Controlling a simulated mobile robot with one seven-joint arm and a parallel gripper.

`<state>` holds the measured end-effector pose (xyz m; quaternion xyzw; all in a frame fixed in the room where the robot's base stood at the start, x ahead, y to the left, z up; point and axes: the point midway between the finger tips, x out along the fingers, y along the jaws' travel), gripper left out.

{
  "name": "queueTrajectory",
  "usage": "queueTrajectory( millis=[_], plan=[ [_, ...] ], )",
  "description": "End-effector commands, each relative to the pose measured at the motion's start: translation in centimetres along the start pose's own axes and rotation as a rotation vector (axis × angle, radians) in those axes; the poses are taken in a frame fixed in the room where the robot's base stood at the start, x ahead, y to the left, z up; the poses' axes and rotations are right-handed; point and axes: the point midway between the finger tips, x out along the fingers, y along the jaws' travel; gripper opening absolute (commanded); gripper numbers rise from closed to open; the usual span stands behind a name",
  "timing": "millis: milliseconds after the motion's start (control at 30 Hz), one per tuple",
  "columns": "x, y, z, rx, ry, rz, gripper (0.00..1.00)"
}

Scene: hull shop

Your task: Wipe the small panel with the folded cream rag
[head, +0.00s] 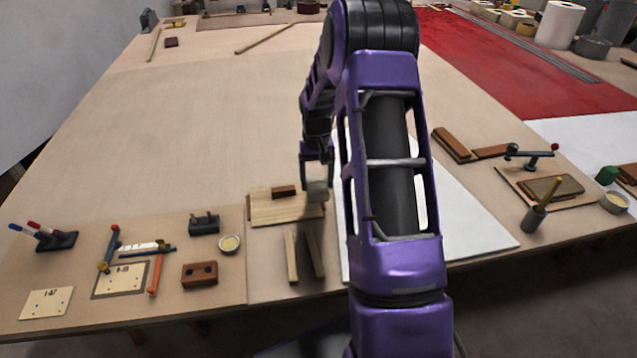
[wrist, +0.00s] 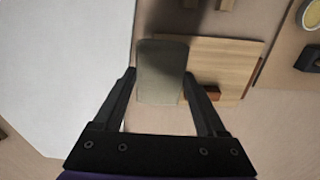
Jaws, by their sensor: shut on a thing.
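The folded cream rag (head: 317,191) hangs in my gripper (head: 317,172); it looks grey-cream in the wrist view (wrist: 162,72). My gripper (wrist: 160,78) is shut on it, one finger on each side. The small panel (head: 270,210) is a pale wooden board lying flat on the bench. It also shows in the wrist view (wrist: 228,58). The rag overlaps the panel's right end in the head view; I cannot tell whether it touches the panel. Part of the panel is hidden behind the rag.
A small brown block (head: 284,191) is at the panel's far edge. Two wooden strips (head: 292,256) lie in front of the panel. A white sheet (head: 465,215) lies to the right. A small bowl (head: 229,244) and a dark holder (head: 204,223) stand left.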

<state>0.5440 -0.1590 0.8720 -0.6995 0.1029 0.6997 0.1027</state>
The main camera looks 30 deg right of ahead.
Motion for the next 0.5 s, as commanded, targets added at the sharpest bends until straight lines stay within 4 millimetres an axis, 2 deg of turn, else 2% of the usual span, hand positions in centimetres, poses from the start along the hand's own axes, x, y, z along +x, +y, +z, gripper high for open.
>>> queueTrajectory(
  millis=[33,200,500],
  plan=[
    [-0.8,-0.1,0.0,-0.001,0.001,0.000,0.29],
    [-2.2,-0.3,0.1,-0.002,0.002,0.000,0.29],
    [-2.6,-0.3,0.1,-0.001,0.000,0.000,0.29]
  ],
)
